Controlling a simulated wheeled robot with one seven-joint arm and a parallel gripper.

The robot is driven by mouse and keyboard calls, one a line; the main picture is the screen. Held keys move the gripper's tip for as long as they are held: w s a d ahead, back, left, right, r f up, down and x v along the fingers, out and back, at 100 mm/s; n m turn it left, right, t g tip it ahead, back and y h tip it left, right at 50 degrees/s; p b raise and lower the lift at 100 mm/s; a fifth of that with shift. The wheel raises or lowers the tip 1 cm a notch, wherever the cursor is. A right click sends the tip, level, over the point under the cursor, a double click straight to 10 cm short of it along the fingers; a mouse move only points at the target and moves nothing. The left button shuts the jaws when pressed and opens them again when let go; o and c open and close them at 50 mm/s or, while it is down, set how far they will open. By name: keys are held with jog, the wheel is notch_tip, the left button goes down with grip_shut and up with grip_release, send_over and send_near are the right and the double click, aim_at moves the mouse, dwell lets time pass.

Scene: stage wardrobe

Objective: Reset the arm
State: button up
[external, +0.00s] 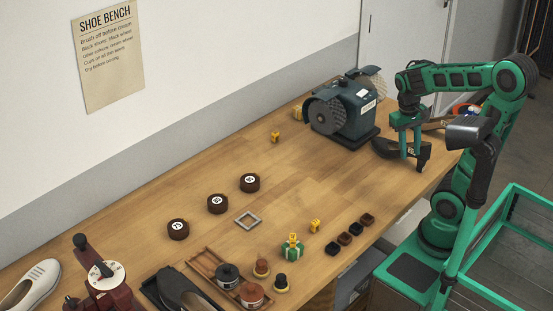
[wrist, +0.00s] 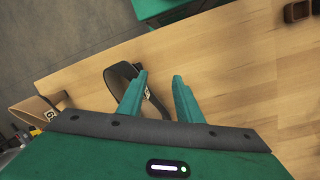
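My arm is the green one at the right of the external view. My gripper (external: 412,161) points down over the bench's right end, beside a dark shoe-like item (external: 385,148). In the wrist view my gripper (wrist: 159,77) has its two green fingers apart, with bare wood showing between the tips. A dark looped item (wrist: 119,73) with a small pale tag lies behind the left finger and partly between the fingers. I cannot tell whether the fingers touch it. Nothing is clearly held.
A grinder-like machine (external: 345,108) stands just left of my gripper. A brown item (external: 437,122) lies behind it. Several dark blocks (external: 345,238), round tins (external: 218,203) and a wooden tray (external: 203,262) are nearer the front. The bench middle (external: 310,170) is mostly clear.

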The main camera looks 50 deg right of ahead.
jog(key=s+d+t+y, duration=0.1)
jog(key=s, duration=0.6)
jog(key=shift+s+d+f+m+t, duration=0.2)
jog(key=shift+m+t, duration=0.1)
jog(key=shift+m, duration=0.1)
